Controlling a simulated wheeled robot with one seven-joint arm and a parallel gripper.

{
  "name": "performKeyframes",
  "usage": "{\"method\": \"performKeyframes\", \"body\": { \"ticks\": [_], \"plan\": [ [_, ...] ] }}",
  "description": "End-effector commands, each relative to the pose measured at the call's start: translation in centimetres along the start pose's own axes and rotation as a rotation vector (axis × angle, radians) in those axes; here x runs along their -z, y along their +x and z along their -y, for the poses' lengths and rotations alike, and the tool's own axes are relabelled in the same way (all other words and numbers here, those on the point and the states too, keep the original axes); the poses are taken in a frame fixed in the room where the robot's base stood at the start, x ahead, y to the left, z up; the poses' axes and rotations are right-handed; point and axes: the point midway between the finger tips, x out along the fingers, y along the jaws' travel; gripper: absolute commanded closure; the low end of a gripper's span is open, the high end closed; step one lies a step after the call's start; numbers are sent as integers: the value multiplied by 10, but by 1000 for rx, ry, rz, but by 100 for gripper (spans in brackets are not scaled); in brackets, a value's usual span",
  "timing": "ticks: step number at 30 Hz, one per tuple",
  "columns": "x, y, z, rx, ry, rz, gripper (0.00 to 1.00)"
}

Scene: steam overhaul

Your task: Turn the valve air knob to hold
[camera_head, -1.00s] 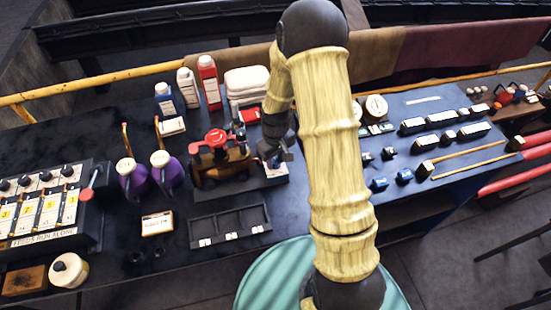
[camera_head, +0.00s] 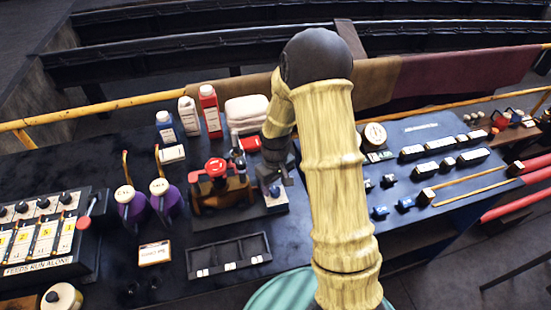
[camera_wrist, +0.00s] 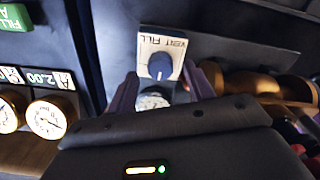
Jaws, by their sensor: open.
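The valve air knob (camera_wrist: 161,66) is a dark blue dial on a white plate (camera_wrist: 176,43) lettered VENT and FILL. A pale mark on the knob points down in the wrist view. My gripper (camera_wrist: 163,78) is open, with one purple finger at each side of the knob's lower part; I cannot tell if they touch it. A round gauge (camera_wrist: 152,101) shows between the fingers, partly hidden by my gripper's body. In the head view my gripper (camera_head: 277,178) is above the small light block (camera_head: 274,207) beside the brown and red valve model; it partly hides the knob there.
The valve model with a red top (camera_head: 216,168) stands close on the left. Two purple oil cans (camera_head: 163,197) stand further left. Two brass gauges (camera_wrist: 47,117) show at left in the wrist view.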

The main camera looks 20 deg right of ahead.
Motion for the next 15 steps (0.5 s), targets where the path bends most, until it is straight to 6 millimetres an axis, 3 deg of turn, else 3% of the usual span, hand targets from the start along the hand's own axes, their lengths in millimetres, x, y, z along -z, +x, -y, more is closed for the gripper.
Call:
{"method": "performKeyframes", "body": {
  "ticks": [15],
  "plan": [
    [1,-96,-1,-3,1,-5,48]
  ]
}}
